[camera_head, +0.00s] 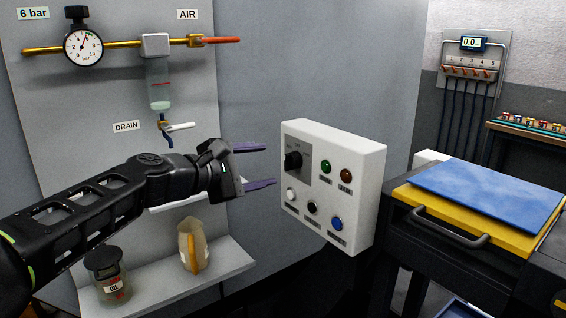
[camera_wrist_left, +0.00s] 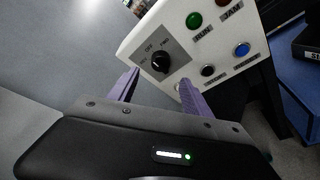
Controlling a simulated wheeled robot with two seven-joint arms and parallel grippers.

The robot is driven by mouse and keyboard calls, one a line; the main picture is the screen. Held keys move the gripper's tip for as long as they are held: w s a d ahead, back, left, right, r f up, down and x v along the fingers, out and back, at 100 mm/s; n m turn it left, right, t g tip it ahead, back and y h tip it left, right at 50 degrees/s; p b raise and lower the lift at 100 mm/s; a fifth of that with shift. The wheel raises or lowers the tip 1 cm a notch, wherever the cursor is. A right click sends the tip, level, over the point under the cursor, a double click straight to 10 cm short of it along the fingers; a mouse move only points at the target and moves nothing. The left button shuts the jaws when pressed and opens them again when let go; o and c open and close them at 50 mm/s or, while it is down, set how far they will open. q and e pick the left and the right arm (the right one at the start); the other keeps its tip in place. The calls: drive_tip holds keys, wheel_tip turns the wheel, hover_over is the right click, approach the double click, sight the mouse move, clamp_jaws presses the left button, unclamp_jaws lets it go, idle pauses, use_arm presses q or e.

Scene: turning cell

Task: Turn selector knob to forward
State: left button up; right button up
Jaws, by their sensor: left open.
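The black selector knob (camera_head: 293,161) sits on a grey plate at the upper left of a white control box (camera_head: 366,190). In the left wrist view the knob (camera_wrist_left: 160,62) shows with the labels OFF and FWD and a partly readable one at left; its pointer setting is too small to tell. My left gripper (camera_head: 270,165) is open and empty, its purple fingers pointing at the box from the left, apart from the knob. In the left wrist view the left gripper (camera_wrist_left: 160,80) has its fingertips either side of and below the knob. My right gripper is not in view.
Green (camera_head: 326,166) and brown-red (camera_head: 346,174) lamps and white, black and blue (camera_head: 337,223) buttons share the box face. A shelf (camera_head: 232,262) below my arm holds an oil jar (camera_head: 108,275) and a jug (camera_head: 193,245). A cart with a blue mat (camera_head: 490,190) stands right.

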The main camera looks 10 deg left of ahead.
sight(285, 162)
use_arm(q)
drive_tip(key=shift+p+x, duration=0.5)
drive_tip(key=shift+x, duration=3.45)
drive_tip(key=shift+c, duration=0.6)
clamp_jaws()
